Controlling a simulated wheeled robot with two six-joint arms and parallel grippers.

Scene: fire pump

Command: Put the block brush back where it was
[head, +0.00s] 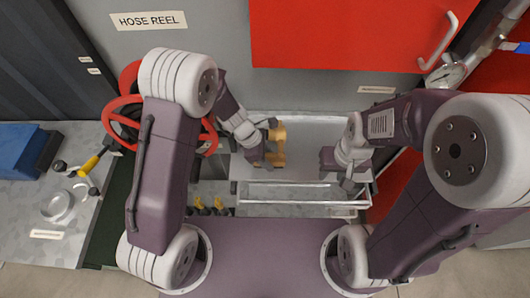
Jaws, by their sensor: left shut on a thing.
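The block brush (279,146), a yellow-brown block, is at the middle of the head view. My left gripper (266,157) is shut on it, with the gripper on its left side. The brush is over or just in front of a light shelf with a white rail (300,185); I cannot tell whether it touches the shelf. My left wrist hides part of the brush. My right gripper (347,183) is apart from the brush, to its right near the rail; its fingers are too small to read.
A red hose reel (122,104) stands at the left behind my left arm. Several yellow-topped items (211,207) stand below the shelf's left end. A grey bench at the left bears a blue box (20,149) and a yellow-handled tool (90,164). A red cabinet (340,35) is behind.

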